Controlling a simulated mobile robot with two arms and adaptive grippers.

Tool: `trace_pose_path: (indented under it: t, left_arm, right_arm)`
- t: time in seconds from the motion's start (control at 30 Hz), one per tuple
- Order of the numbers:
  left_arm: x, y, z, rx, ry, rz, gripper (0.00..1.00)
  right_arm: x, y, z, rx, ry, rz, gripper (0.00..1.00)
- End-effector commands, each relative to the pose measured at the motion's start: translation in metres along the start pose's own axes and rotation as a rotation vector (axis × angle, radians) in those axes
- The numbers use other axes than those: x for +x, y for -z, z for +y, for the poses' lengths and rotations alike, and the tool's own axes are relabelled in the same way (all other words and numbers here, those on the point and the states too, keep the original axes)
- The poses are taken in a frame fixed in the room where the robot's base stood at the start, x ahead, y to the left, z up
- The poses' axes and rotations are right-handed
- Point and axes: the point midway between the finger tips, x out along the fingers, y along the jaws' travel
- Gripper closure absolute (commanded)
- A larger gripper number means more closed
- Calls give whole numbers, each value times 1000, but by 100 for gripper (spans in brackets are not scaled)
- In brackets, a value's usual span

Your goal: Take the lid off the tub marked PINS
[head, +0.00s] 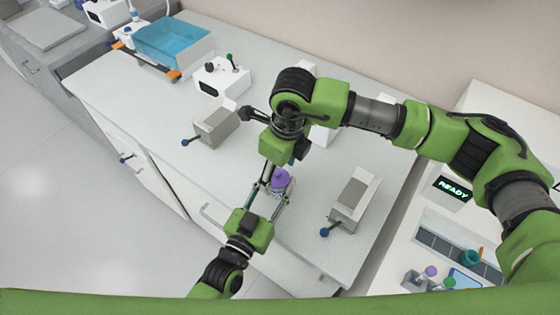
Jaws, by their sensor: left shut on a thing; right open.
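A small tub (274,192) with a purple lid (280,178) is at the middle of the pale worktop, largely hidden between my grippers. No PINS marking can be read from here. My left gripper (270,192) reaches up from the bottom of the picture, its fingers on either side of the tub, shut on it. My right gripper (281,168) comes down from above, open, with its fingers close to the purple lid. I cannot tell whether they touch it.
Grey-white boxes with blue knobs stand left (215,126) and right (352,204) of the tub. A white switch box (220,79) and a blue-topped bin (172,42) stand farther back. A side bench holds a READY display (453,189). The front worktop at left is clear.

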Motion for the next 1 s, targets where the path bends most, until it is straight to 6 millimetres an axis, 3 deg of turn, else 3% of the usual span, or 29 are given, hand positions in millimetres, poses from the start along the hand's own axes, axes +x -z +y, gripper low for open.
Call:
trace_pose_path:
  t: [0.33, 0.5, 0.53, 1.0]
  left_arm:
    - [0, -1, 0, 0, 0, -1, 100]
    - [0, -1, 0, 0, 0, -2, 100]
    - [0, -1, 0, 0, 0, -2, 100]
    - [0, -1, 0, 0, 0, -2, 100]
  right_arm:
    - [4, 0, 0, 0, 1, 0, 39]
    - [4, 0, 0, 1, 1, 0, 84]
    - [4, 0, 0, 1, 1, 0, 86]
    - [2, 0, 0, 1, 1, 0, 86]
